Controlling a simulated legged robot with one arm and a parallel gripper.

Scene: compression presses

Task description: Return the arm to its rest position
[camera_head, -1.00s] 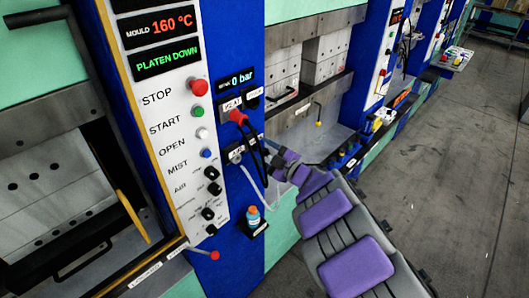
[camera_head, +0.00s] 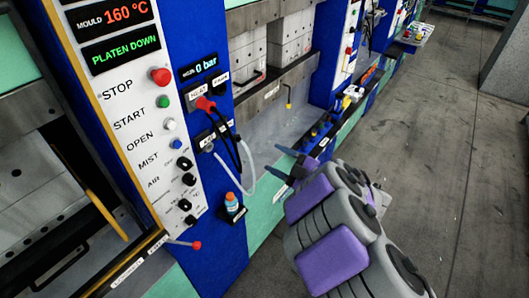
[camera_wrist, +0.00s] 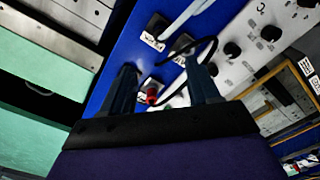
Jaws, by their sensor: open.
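My gripper (camera_head: 284,174) is in front of the press, at the right of the blue column in the head view. Its two dark fingers are spread apart, with nothing between them. In the wrist view my gripper (camera_wrist: 160,82) is also open and points towards the blue panel (camera_wrist: 140,50), where a red plug (camera_wrist: 152,95) and black cables show behind the fingers. My purple and grey arm fills the lower right of the head view, bent and reaching up and left.
The control panel (camera_head: 140,120) carries a red stop button (camera_head: 160,76) and several knobs. A red plug (camera_head: 205,104) sits in the blue column. Open floor (camera_head: 430,150) lies right.

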